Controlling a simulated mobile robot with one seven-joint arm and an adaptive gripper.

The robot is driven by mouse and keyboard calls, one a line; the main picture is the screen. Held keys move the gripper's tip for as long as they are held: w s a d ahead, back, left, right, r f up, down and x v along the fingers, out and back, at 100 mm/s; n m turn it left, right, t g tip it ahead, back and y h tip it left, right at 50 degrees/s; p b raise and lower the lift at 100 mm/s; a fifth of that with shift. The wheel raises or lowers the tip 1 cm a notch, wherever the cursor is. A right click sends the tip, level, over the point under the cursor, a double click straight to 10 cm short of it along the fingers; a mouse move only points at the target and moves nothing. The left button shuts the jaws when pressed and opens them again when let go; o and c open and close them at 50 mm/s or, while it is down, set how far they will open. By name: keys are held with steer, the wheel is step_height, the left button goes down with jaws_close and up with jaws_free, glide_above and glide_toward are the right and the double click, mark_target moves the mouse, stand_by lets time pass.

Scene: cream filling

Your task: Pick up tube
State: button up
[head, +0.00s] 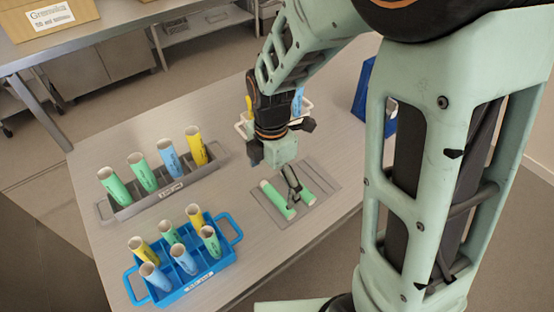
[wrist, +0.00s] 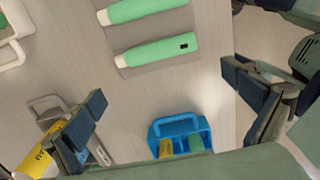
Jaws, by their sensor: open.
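Two green tubes lie side by side on a grey plate (head: 285,222) on the table. The left tube (head: 277,200) and the right tube (head: 307,191) are partly covered by my gripper in the head view. In the wrist view they are the upper tube (wrist: 150,9) and the lower tube (wrist: 158,52), the lower one with a small dark mark. My gripper (head: 294,190) is over the tubes in the head view. In the wrist view its fingers (wrist: 165,88) stand wide apart with nothing between them. I cannot tell its exact height above the tubes.
A grey rack (head: 163,193) holds several upright tubes at the left. A blue rack (head: 188,285) with several tubes stands at the front. A white rack (head: 241,127) is partly hidden behind my arm. A blue container (head: 362,90) stands at the back right.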

mark_target(274, 197)
steer(key=shift+w+d+f+p, duration=0.1)
steer(key=shift+w+f+p, duration=0.1)
steer(key=shift+f, duration=1.7)
steer(key=shift+w+d+f+p, duration=0.1)
steer(key=shift+w+f, duration=0.05)
steer(key=shift+f, duration=1.75)
steer(key=shift+c, duration=0.6)
steer(key=c, duration=0.3)
